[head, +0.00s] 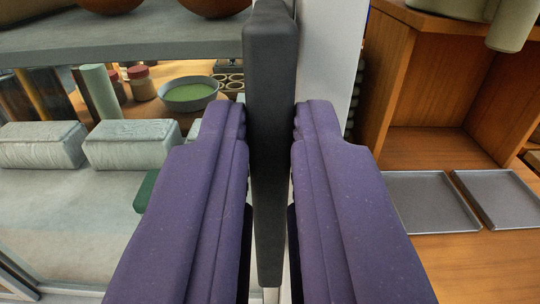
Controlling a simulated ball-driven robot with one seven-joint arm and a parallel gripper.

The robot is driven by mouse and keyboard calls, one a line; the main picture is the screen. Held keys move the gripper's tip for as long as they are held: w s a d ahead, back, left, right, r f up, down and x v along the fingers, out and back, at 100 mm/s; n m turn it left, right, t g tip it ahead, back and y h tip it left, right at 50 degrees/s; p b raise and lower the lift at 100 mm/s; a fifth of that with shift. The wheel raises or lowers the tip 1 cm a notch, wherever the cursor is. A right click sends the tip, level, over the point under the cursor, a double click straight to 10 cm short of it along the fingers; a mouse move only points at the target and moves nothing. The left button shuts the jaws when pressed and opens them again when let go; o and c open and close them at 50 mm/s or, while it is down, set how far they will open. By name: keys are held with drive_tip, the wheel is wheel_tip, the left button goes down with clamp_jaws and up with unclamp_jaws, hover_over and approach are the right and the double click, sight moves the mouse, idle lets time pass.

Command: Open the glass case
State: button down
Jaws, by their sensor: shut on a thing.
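My gripper (270,125) has two purple fingers, one on each side of a long dark grey upright handle bar (270,55). The fingers are shut on the bar, which runs through the middle of the view. Left of the bar is what looks like the glass case, with a grey upper shelf (130,43) and things inside. The glass itself is hard to make out. A pale upright panel (328,50) stands behind the bar to the right. My fingers hide the lower part of this area, so I cannot tell how the bar is fixed or whether the door is ajar.
On the left are wrapped pale blocks (132,145), a bowl of green stuff (190,94), red-lidded jars (141,83) and a green block (146,190). On the right, a wooden cabinet (430,90) stands by grey trays (432,203) on a wooden surface.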

drive_tip(key=a, duration=2.6)
drive_tip(key=c, duration=1.1)
unclamp_jaws()
drive_tip(key=shift+s, duration=0.1)
drive_tip(key=s+p, duration=0.1)
drive_tip(key=s, duration=0.6)
drive_tip(key=shift+s, duration=0.3)
drive_tip(key=shift+s+f, duration=0.1)
